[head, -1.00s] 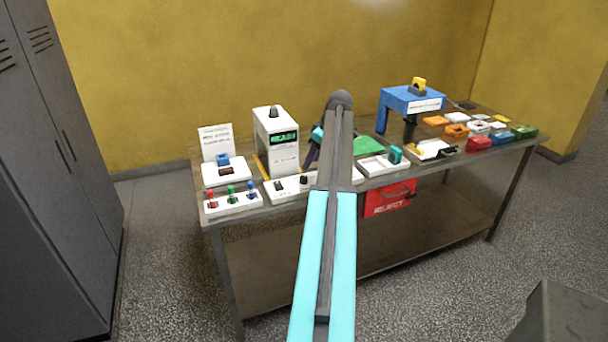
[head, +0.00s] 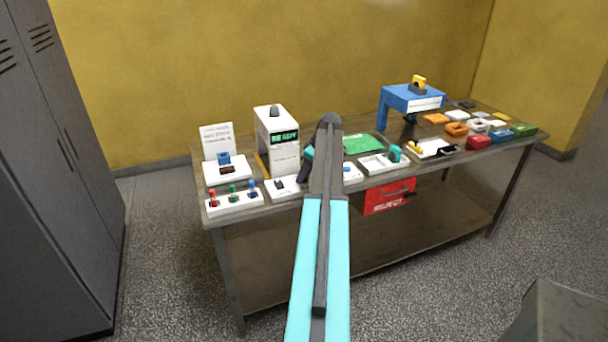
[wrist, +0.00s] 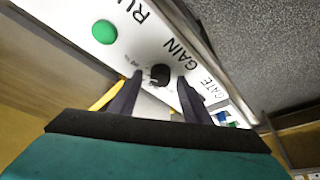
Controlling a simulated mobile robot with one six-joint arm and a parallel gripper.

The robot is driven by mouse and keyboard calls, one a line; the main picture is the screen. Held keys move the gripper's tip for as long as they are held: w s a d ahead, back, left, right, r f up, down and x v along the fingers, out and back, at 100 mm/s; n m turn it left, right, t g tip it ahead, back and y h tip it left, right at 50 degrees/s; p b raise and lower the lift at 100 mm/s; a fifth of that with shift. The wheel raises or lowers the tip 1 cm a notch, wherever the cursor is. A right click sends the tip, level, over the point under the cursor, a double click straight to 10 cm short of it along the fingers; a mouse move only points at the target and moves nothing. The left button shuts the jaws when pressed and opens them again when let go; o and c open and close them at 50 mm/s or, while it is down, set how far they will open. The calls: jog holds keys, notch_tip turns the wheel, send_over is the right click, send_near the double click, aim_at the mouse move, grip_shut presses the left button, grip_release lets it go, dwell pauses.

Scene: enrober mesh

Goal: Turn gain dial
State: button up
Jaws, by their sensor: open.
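The gain dial (wrist: 159,72) is a small black knob on a white panel (wrist: 130,50) lettered "GAIN", seen in the wrist view. My gripper (wrist: 160,78) is open, with one dark finger on either side of the dial. Whether the fingers touch it, I cannot tell. In the head view the white panel (head: 277,190) shows at the table's front edge, but my arm hides the dial. There my gripper (head: 306,168) is only partly visible beside the arm.
A green button (wrist: 104,32) sits on the same panel. A switch box (head: 236,203) with red, green and blue levers stands left of it. A white machine (head: 277,140) reading "READY" stands behind. A red reject bin (head: 388,197) hangs in front.

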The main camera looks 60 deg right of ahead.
jog(key=c, duration=1)
jog(key=shift+a+f, duration=0.15)
jog(key=shift+c, duration=0.2)
jog(key=shift+n, duration=0.3)
jog(key=n+b, duration=0.1)
jog(key=n+y+b, duration=0.1)
jog(key=n, duration=0.1)
jog(key=shift+d+y, duration=0.3)
jog(key=shift+d, duration=0.05)
jog(key=n+y+b, duration=0.1)
jog(key=n+b, duration=0.1)
jog(key=n, duration=0.2)
jog(key=shift+w+g, duration=0.1)
jog(key=shift+g, duration=0.3)
